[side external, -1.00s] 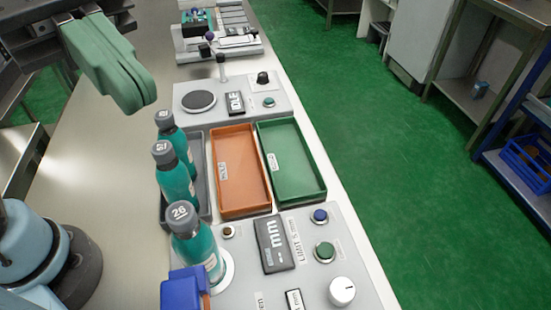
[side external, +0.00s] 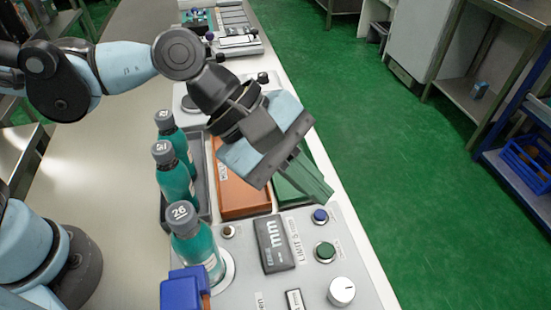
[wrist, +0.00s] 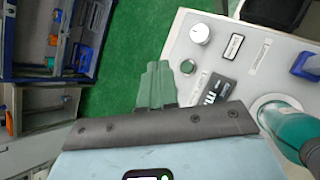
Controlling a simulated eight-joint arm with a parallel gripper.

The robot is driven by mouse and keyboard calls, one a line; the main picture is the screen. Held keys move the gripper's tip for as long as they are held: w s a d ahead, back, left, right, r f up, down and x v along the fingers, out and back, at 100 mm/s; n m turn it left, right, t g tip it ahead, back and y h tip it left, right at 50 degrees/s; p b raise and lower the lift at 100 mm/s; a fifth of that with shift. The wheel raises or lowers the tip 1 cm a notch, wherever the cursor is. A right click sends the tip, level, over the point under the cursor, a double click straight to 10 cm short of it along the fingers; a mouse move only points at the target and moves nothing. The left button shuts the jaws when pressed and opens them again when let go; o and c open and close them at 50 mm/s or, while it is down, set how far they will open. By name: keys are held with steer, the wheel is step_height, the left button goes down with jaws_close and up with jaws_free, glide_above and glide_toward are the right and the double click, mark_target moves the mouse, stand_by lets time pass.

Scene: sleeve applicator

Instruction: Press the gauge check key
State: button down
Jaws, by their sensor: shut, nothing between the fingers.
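The grey gauge panel (side external: 262,285) carries a dark display reading "mm" (side external: 275,243), a blue button (side external: 320,216), a green button (side external: 325,252) and a small brown button (side external: 228,231). The labels are too small to tell which is the gauge check key. My gripper (side external: 320,190) is shut and empty, its green fingers pointing down and right, close to the blue button and apparently above it. In the wrist view my gripper (wrist: 158,72) shows left of the green button (wrist: 188,66) and display (wrist: 215,90); the blue button is not visible there.
A bottle marked 26 (side external: 196,245) stands on the panel's round pad beside a blue block (side external: 182,290). More teal bottles (side external: 172,175) stand in a grey tray. An orange tray (side external: 240,200) and a green tray lie under my arm. A white knob (side external: 341,291) sits near the front.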

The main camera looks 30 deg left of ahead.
mark_target(319, 249)
steer(key=shift+w+d+f+m+t, duration=0.15)
steer(key=shift+d+f+m+t, duration=0.1)
steer(key=shift+d+f, duration=0.45)
steer(key=shift+w+d+f+m+t, duration=0.15)
steer(key=shift+d+f+t, duration=0.1)
steer(key=shift+d+f, duration=0.45)
steer(key=shift+f, duration=4.35)
steer(key=shift+f, duration=0.15)
steer(key=shift+f, duration=0.25)
steer(key=shift+f, duration=0.4)
steer(key=shift+r, duration=0.8)
